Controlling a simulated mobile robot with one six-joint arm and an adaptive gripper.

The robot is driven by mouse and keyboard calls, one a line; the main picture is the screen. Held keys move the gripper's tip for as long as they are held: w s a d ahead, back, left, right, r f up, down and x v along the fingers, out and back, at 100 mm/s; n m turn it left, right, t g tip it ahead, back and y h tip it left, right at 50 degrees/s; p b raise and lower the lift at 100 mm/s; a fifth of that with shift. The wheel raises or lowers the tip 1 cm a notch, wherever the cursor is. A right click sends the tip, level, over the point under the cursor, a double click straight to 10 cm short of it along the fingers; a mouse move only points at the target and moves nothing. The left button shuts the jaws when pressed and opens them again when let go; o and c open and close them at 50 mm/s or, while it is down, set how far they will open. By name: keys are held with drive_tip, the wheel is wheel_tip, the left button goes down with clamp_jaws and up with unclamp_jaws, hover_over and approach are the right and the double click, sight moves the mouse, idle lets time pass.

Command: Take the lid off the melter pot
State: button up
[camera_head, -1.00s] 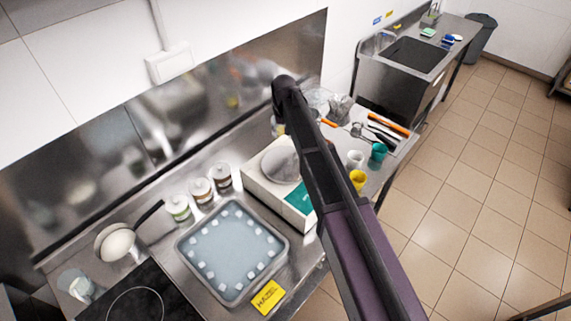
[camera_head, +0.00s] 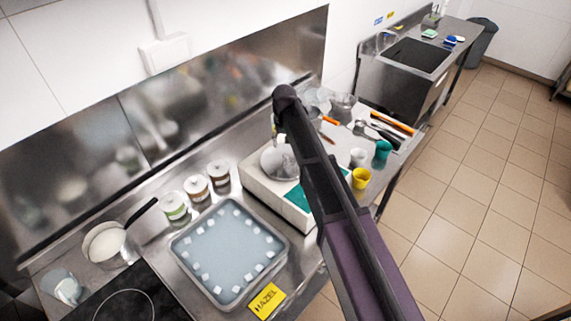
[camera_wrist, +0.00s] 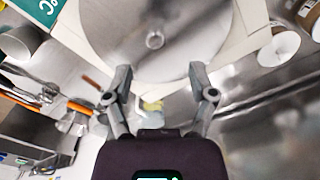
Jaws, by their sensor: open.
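The melter (camera_head: 250,176) is a white box with a teal panel, standing right of the middle of the steel counter. A round steel lid (camera_head: 273,164) with a small centre knob covers its pot; the pot itself is hidden. In the wrist view the lid (camera_wrist: 115,35) fills the upper middle, with its knob (camera_wrist: 155,40) near the centre. My gripper (camera_wrist: 160,75) is open and empty, its two fingers spread apart below the knob in the picture. In the head view my arm reaches over the melter and partly hides the lid.
Several small tubs (camera_head: 197,187) stand left of the melter. A shallow tray (camera_head: 185,270) with white cubes and a yellow HAZEL card (camera_head: 266,300) lie in front. A saucepan (camera_head: 110,245) stands at left. Cups (camera_head: 361,178) and utensils crowd the right.

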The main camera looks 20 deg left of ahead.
sight(286, 155)
drive_tip(key=shift+f+b, duration=0.3)
drive_tip(key=shift+f, duration=0.25)
drive_tip(key=f+b, duration=0.3)
drive_tip(key=shift+d+f, duration=0.1)
drive_tip(key=shift+d, duration=0.15)
drive_tip(key=shift+f+b, duration=1)
drive_tip(key=shift+b, duration=0.1)
clamp_jaws()
